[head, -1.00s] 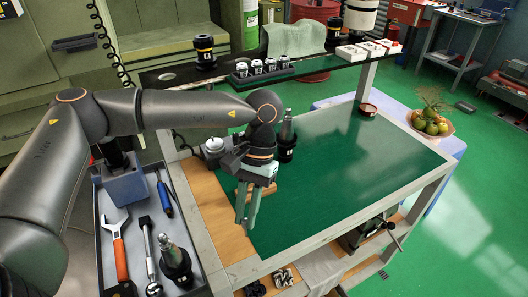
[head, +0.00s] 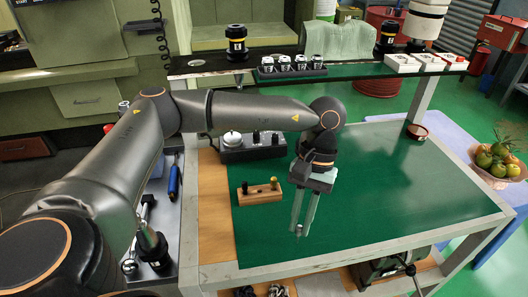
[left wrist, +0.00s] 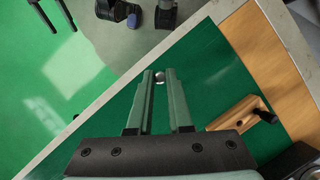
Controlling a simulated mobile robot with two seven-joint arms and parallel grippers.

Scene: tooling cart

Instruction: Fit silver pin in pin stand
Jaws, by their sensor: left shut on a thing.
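My left gripper (head: 302,230) points down over the green mat and is shut on the silver pin (head: 299,229). Only the pin's small round end shows between the fingertips; it also shows in the left wrist view (left wrist: 160,77). The pin stand (head: 260,193) is a small wooden block on the mat, left of the gripper and apart from it. It bears a dark pin and a brass-coloured pin. In the left wrist view the stand (left wrist: 237,111) lies to the right of the fingers, partly cut off by the gripper body. My right gripper is not in view.
A dark box with knobs (head: 253,150) stands behind the stand. A shelf along the back bears a row of small holders (head: 292,66). A tool tray with a cone tool (head: 152,246) is at the left.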

